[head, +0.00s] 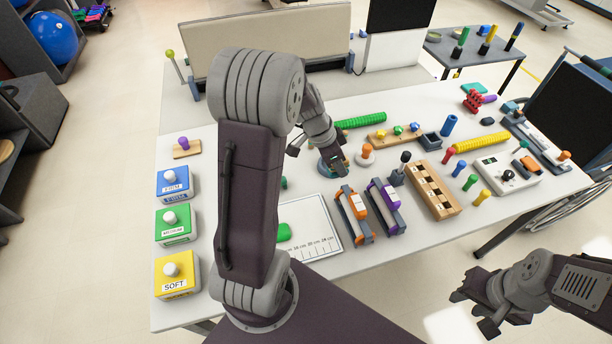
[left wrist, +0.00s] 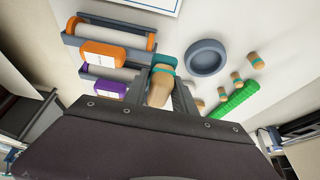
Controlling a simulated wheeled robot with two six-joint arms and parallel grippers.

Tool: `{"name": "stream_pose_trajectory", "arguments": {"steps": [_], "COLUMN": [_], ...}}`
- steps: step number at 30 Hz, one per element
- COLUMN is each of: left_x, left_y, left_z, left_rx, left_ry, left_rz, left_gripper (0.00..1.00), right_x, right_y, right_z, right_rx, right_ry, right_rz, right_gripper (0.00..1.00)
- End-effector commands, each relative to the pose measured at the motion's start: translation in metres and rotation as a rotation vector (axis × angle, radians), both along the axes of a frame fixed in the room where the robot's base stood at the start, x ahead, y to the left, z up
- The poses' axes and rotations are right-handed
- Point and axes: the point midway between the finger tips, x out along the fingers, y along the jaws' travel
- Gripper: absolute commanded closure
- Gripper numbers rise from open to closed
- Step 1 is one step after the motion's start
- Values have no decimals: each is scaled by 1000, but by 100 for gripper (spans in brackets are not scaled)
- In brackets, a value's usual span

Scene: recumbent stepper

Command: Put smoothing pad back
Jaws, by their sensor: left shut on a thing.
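My left gripper (head: 338,166) is over the middle of the table, shut on a tan, wood-coloured piece with a teal band (left wrist: 162,72), which I take to be the smoothing pad. The tan piece sits between the fingers in the left wrist view. A round blue-grey dish (left wrist: 207,57) lies beside it, apart in that picture. In the head view my left gripper largely hides the held piece; whether it touches the table I cannot tell. My right gripper (head: 477,308) is open and empty, off the table's front edge at lower right.
Racks with an orange roller (head: 356,205) and a purple roller (head: 388,194) stand close to the left gripper. A green ridged roll (head: 360,121) lies behind it. A white ruled sheet (head: 318,226) lies in front. Blue, green and yellow blocks (head: 175,222) line the left edge.

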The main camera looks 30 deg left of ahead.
Motion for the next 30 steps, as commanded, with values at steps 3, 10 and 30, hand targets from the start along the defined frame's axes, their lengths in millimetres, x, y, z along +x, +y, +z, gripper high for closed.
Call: {"name": "stream_pose_trajectory", "arguments": {"steps": [3, 10, 30], "left_x": [-3, -18, -27], "left_y": [13, 74, 114], "left_z": [-9, -47, -111], "left_rx": [0, -3, 0], "left_ry": [2, 3, 0], "left_rz": [6, 10, 1], "left_gripper": [100, 100, 100], "right_x": [0, 0, 0], "right_y": [0, 0, 0], "right_z": [-3, -7, -10], "right_rx": [0, 0, 0], "right_ry": [0, 0, 0], "right_rz": [0, 0, 0], "right_gripper": [64, 64, 64]}}
